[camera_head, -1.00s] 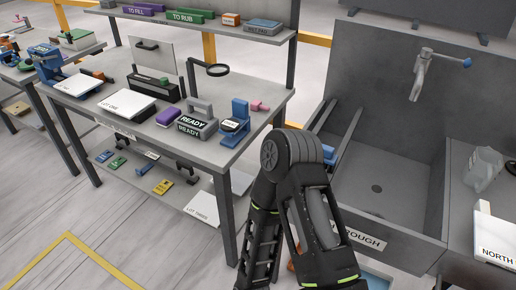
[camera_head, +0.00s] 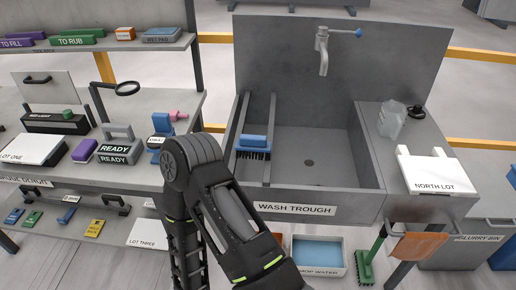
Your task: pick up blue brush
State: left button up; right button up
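The blue brush (camera_head: 253,142) has a blue back and dark bristles pointing down. It rests at the left side of the wash trough (camera_head: 340,172), by the grey rails (camera_head: 237,125) there. One of my arms rises from the bottom of the view, its bent joint left of the trough's front. No gripper fingers show in this view, so neither gripper is seen, and nothing is seen touching the brush.
A faucet (camera_head: 322,55) stands over the trough. To the right are a clear jug (camera_head: 391,122) and the North Lot board (camera_head: 430,172). The left bench holds grey Ready blocks (camera_head: 119,150) and a magnifier (camera_head: 127,88). A mop water tray (camera_head: 317,252) and green brush (camera_head: 369,264) are below.

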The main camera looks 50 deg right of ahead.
aim_at(247, 144)
jog(key=z, duration=2.6)
